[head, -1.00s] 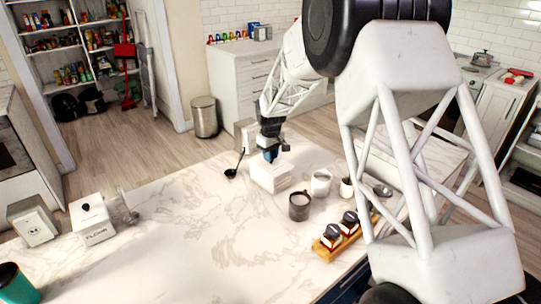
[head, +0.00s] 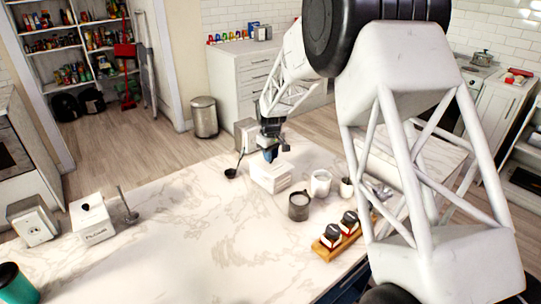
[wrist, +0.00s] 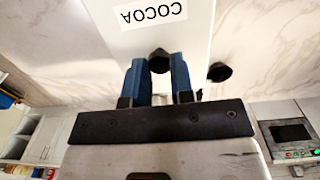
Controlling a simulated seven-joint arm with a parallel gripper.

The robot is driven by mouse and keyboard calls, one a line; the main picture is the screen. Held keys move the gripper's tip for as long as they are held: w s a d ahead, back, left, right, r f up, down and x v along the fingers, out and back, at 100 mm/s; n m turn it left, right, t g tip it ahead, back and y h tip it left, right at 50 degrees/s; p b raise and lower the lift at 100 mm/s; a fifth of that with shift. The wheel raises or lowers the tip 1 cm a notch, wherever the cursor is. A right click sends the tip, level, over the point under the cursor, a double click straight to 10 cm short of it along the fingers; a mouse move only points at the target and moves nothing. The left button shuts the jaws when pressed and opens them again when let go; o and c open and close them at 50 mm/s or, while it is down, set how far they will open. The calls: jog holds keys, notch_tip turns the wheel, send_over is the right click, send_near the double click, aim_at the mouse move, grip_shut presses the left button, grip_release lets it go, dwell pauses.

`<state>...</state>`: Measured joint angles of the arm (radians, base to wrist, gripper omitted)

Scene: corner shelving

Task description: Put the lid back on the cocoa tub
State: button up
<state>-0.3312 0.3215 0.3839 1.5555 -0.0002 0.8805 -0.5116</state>
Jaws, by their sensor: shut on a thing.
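The cocoa tub (head: 268,180) is a white box on the marble counter. Its upside-down COCOA label shows in the wrist view (wrist: 150,14). My gripper (head: 271,157) is directly over the tub, pointing down. In the wrist view my blue fingers (wrist: 159,75) are shut on a black knob (wrist: 159,60), which looks like the knob of the tub's lid. The white lid is hard to tell from the white tub, so I cannot tell whether it is fully seated or slightly raised.
A dark mug (head: 299,206), white cup (head: 320,183) and wooden rack with jars (head: 335,244) stand to the right. A flour tub (head: 92,220) is at far left. The counter's middle is clear.

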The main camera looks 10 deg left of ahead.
dwell(0.4)
jog(key=o, duration=1.4)
jog(key=shift+r, duration=0.1)
jog(key=shift+r, duration=3.4)
grip_shut()
jog(key=shift+f, duration=2.95)
